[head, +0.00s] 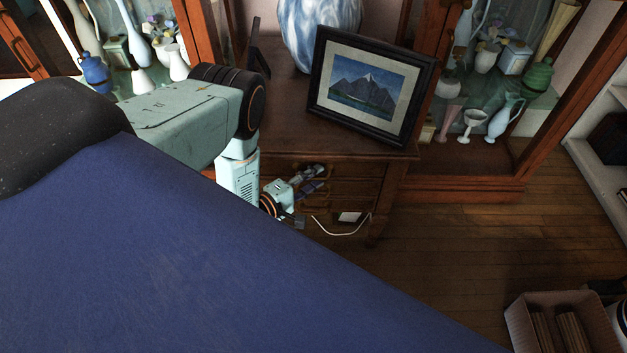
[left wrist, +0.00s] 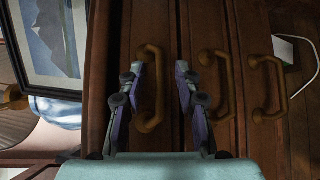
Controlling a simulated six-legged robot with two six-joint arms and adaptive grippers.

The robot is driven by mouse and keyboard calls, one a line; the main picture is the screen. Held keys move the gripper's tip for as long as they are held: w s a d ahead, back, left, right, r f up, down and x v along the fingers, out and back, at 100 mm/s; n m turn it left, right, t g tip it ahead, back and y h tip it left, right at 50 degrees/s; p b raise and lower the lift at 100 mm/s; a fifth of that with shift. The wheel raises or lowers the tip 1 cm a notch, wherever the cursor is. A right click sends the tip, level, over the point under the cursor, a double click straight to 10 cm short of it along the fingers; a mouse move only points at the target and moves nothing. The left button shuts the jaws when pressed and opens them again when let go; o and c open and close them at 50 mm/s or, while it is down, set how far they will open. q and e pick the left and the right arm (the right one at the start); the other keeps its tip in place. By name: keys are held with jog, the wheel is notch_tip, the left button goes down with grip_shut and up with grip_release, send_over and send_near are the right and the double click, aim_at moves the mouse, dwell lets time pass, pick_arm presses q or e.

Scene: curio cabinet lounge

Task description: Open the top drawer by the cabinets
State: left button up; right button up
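A wooden chest of drawers (head: 290,125) stands between two glass display cabinets. Its top drawer (head: 350,168) looks shut. In the left wrist view, which is turned sideways, the top drawer's handle (left wrist: 150,90) is the leftmost of three curved handles. My left gripper (head: 315,179) is in front of the chest's drawers. In the left wrist view its two fingers (left wrist: 159,67) are apart, with the top handle between them. I cannot tell whether they touch it. The gripper partly hides the drawer fronts in the head view. My right gripper is not in view.
A framed mountain picture (head: 369,88) and a blue-white vase (head: 315,30) stand on the chest. A white box (head: 349,217) with a cable is low by the drawers. The right cabinet (head: 470,188) holds vases. A box (head: 560,320) sits at lower right. Wooden floor between is clear.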

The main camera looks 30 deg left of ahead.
pick_arm(q)
jog(key=shift+w, duration=0.15)
jog(key=shift+c, duration=0.3)
grip_shut()
dwell(0.4)
